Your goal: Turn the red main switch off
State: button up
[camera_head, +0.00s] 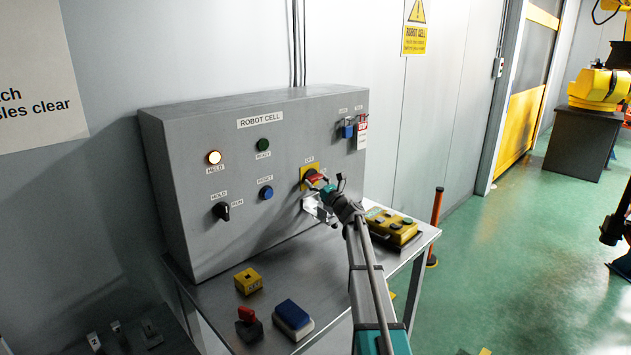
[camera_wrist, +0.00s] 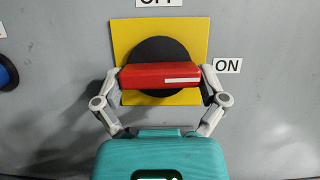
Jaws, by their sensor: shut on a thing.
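The red main switch handle (camera_wrist: 150,76) sits on a black round base (camera_wrist: 160,50) over a yellow plate (camera_wrist: 122,40). The handle lies level, its white mark at the right end toward the ON label (camera_wrist: 227,66). An OFF label (camera_wrist: 160,3) is above the plate, partly cut off. My gripper (camera_wrist: 163,84) has one finger at each end of the handle and is shut on it. In the head view, the yellow plate (camera_head: 305,170) is on the grey ROBOT CELL panel (camera_head: 180,130), and my gripper (camera_head: 319,185) partly covers the switch.
A lit HELD lamp (camera_head: 213,157), a green lamp (camera_head: 263,145), a blue button (camera_head: 266,193) and a black knob (camera_head: 222,211) are on the panel. Padlocks (camera_head: 347,130) hang at its upper right. A yellow pendant (camera_head: 395,228) and small boxes (camera_head: 248,281) lie on the metal table (camera_head: 215,305).

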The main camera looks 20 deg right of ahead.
jog(key=shift+n, duration=0.6)
jog(key=n+g+y, duration=0.1)
jog(key=n, duration=0.1)
jog(key=n+y+p, duration=0.1)
jog(key=n, duration=0.2)
jog(key=shift+w+d+r+g+y, duration=0.1)
jog(key=shift+d+r+g+y, duration=0.05)
jog(key=shift+g+y, duration=0.2)
jog(key=n+g+y+p, duration=0.1)
jog(key=n, duration=0.2)
jog(key=n+g+y, duration=0.1)
jog(key=n, duration=0.2)
jog(key=shift+r+g+p, duration=0.1)
jog(key=shift+g+p, duration=0.15)
jog(key=shift+p, duration=0.1)
jog(key=n+g+p, duration=0.1)
jog(key=n, duration=0.2)
jog(key=n+g+p, duration=0.1)
jog(key=n+p, duration=0.1)
jog(key=n, duration=0.1)
jog(key=shift+d+r+n+g, duration=0.1)
jog(key=shift+n+g, duration=0.2)
jog(key=shift+n+g+h+p, duration=0.4)
jog(key=shift+n+p, duration=0.55)
jog(key=shift+n, duration=0.65)
jog(key=o, duration=0.8)
